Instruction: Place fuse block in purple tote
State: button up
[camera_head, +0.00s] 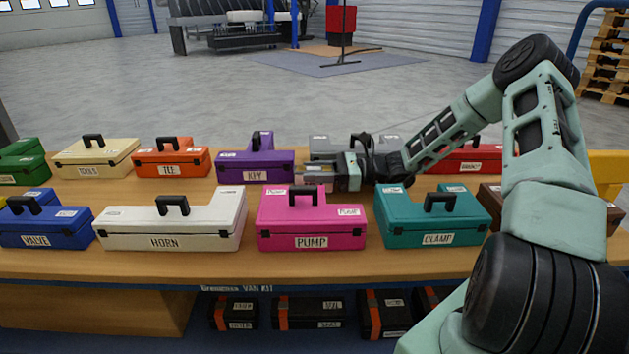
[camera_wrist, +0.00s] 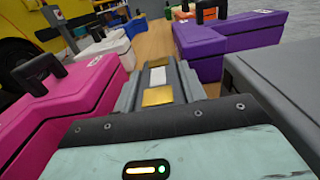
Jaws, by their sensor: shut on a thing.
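My gripper (camera_head: 318,177) reaches in from the right, low over the table, between the pink case and the grey case. In the wrist view its jaws (camera_wrist: 157,80) are shut on a small white-faced piece (camera_wrist: 157,75), with gold pads at both sides. I take it as the fuse block, but it is small and partly hidden by the jaws. The purple tote (camera_head: 256,166) is an L-shaped case labelled KEY with a dark handle, just left of my fingertips. In the wrist view the purple tote (camera_wrist: 228,42) lies ahead and to the right.
A pink PUMP case (camera_head: 312,226) is in front of my gripper and a grey case (camera_head: 330,144) behind it. White HORN (camera_head: 165,227), orange TEE (camera_head: 169,158) and teal CLAMP (camera_head: 430,221) cases stand around. A narrow strip of bare table runs between the two rows.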

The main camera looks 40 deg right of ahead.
jog(key=shift+f, duration=0.1)
jog(key=o, duration=1.1)
jog(key=shift+f, duration=0.1)
